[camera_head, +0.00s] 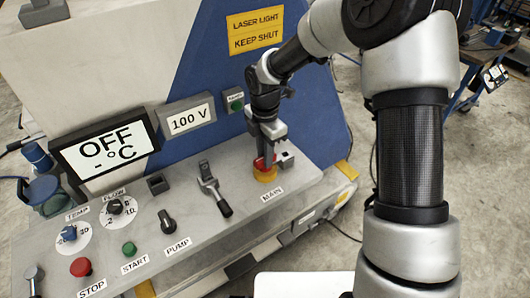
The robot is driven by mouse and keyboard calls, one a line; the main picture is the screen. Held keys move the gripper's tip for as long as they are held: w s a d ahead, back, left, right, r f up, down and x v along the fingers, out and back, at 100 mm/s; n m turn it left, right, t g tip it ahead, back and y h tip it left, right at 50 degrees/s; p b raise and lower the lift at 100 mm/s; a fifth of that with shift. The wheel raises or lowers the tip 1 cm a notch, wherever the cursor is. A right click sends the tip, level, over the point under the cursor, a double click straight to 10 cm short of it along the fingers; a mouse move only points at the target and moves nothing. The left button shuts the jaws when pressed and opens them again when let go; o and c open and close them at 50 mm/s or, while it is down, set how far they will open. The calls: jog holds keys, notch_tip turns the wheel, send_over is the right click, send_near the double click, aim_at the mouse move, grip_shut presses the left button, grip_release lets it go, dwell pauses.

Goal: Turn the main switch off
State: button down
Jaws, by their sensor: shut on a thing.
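The main switch (264,173) has a red handle on a yellow base and sits at the right end of the sloped grey panel. The label MAIN (271,195) is just below it. My gripper (268,157) comes down from above and is shut on the red handle. The fingers hide part of the handle, so its exact angle is hard to tell. The display (106,152) at the left reads OFF and - °C.
A lever (214,188) stands left of the switch, with the pump knob (167,221), green start button (129,248) and red stop button (81,266) farther left.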

dwell(0.4)
jog(key=c, duration=1.6)
grip_release()
jog(key=shift+c, duration=0.2)
jog(key=shift+r, duration=0.15)
notch_tip(320, 180, up, 17)
jog(key=shift+r+p, duration=0.15)
jog(key=shift+p, duration=0.25)
